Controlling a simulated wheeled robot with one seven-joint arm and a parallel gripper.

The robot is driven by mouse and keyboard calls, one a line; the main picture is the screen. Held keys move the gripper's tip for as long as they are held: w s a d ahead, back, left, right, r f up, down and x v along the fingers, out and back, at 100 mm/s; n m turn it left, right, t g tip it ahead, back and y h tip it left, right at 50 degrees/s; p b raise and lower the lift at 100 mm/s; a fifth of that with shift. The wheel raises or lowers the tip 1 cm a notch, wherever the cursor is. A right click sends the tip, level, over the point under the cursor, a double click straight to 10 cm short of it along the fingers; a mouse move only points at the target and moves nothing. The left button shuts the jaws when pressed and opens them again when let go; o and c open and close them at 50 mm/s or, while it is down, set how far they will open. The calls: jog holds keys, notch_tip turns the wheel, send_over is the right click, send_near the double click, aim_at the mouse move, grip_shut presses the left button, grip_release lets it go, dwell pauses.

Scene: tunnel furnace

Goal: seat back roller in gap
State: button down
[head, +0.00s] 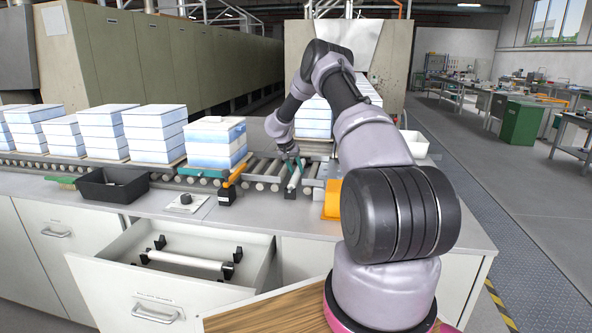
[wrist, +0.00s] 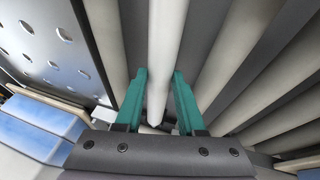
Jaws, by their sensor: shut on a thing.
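My gripper (head: 292,158) reaches down over the roller conveyor, between the stacks. In the wrist view its two teal fingers (wrist: 158,95) stand on either side of a pale roller (wrist: 166,45) and are shut on it. The same roller (head: 294,178) shows in the head view, lying in line with the conveyor's other rollers. Dark spaces (wrist: 204,40) show beside it in the wrist view, with more rollers (wrist: 238,55) to the right.
A pale roller (head: 185,261) lies on black supports in the open drawer (head: 120,283). A black tray (head: 112,184) and an orange-handled tool (head: 232,181) stand on the counter. White-blue stacks (head: 216,143) stand left of my gripper, more (head: 313,120) behind it. A perforated metal plate (wrist: 50,45) is close at left.

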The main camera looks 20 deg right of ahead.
jog(key=shift+c, duration=2.2)
grip_release()
jog(key=v, duration=1.1)
jog(key=shift+f, duration=0.1)
